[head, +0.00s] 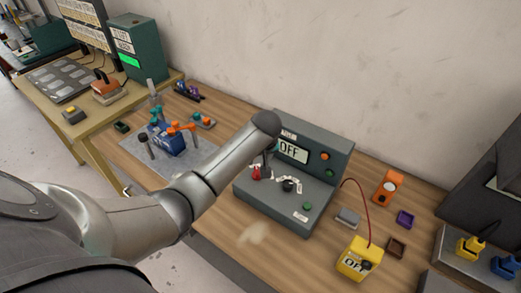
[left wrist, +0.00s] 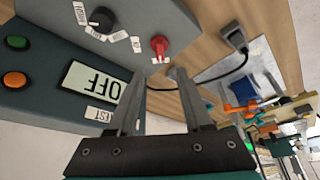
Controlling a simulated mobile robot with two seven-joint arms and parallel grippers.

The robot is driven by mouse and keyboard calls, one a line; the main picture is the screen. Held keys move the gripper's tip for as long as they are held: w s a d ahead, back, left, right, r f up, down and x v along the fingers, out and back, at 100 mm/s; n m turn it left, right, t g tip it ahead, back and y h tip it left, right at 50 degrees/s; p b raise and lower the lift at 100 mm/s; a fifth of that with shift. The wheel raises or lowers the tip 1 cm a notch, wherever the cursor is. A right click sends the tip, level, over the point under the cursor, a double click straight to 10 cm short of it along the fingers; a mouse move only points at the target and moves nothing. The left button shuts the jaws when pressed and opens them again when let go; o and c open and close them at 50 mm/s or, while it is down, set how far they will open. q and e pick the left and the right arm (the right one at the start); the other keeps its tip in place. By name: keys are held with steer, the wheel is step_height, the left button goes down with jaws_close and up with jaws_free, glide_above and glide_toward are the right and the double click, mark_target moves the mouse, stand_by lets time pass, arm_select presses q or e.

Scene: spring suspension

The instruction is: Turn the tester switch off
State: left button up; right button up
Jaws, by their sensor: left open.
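The tester (head: 325,165) is a dark grey-green console on the wooden bench, in the middle of the head view. Its display (head: 291,150) reads OFF; it also shows upside down in the left wrist view (left wrist: 94,83). A red switch knob (left wrist: 160,46) sits on the panel, and it shows in the head view (head: 256,173) beside my gripper. A black rotary knob (left wrist: 101,19) with labels around it is next to it. My left gripper (left wrist: 160,72) is open, its fingertips near the red knob; contact cannot be told. My right gripper is not in view.
An orange light (head: 325,156) and green buttons are on the tester. A yellow box (head: 359,259) with a red cable stands in front right, near small orange, purple and brown items. A grey mat (head: 140,150) with a blue vise lies left. A wall stands behind.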

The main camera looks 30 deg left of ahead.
arm_select(q)
steer(key=shift+v, duration=2.35)
